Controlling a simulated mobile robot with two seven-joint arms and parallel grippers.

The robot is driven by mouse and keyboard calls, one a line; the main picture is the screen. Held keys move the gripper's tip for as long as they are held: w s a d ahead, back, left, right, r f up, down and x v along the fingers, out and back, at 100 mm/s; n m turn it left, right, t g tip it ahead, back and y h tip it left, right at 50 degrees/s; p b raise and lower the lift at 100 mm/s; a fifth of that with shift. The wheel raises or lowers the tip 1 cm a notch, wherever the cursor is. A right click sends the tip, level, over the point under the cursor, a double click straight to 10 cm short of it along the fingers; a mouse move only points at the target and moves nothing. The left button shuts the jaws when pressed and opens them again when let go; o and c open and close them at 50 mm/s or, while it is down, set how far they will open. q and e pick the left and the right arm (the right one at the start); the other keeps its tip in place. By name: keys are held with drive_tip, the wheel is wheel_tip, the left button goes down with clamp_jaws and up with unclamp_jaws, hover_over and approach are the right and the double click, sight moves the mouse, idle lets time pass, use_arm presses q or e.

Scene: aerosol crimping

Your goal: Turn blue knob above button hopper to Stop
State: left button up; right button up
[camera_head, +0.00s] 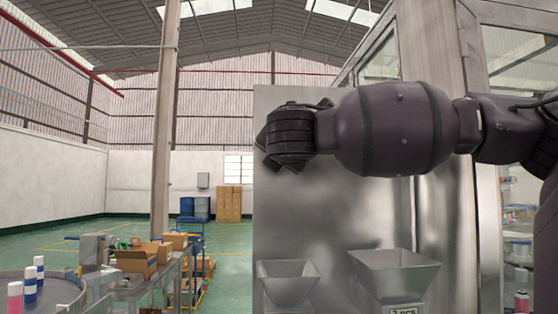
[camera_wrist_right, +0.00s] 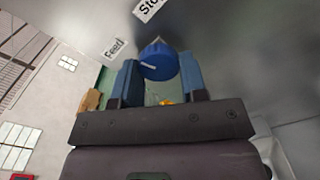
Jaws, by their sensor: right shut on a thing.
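The blue knob (camera_wrist_right: 158,60) shows in the right wrist view on the metal panel, with a short white mark on its face that points left. A "Feed" label (camera_wrist_right: 113,48) is to its left. A cut-off label reading "Sto" (camera_wrist_right: 150,8) is above it. My right gripper (camera_wrist_right: 161,74) is shut on the knob, one blue finger on each side. In the head view my right arm reaches in from the right to the panel (camera_head: 335,210), and its wrist hides the knob and fingertips. My left gripper is not in view.
Two metal hoppers stand below my arm: a smaller left one (camera_head: 288,280) and a larger right one (camera_head: 393,270) with a "2 pcs" label (camera_head: 404,310). At the lower left are a round table (camera_head: 65,290) with cans and a bench with cardboard boxes (camera_head: 135,262).

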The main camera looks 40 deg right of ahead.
drive_tip(key=shift+w+a+r+m+b, duration=0.1)
drive_tip(key=shift+m+b, duration=1.15)
drive_tip(key=shift+m, duration=1.85)
drive_tip(key=shift+r+m+b, duration=0.1)
drive_tip(key=shift+m+b, duration=1.1)
drive_tip(key=shift+m, duration=1.9)
drive_tip(key=o, duration=0.9)
drive_tip(key=p+v, duration=0.1)
drive_tip(key=v, duration=1)
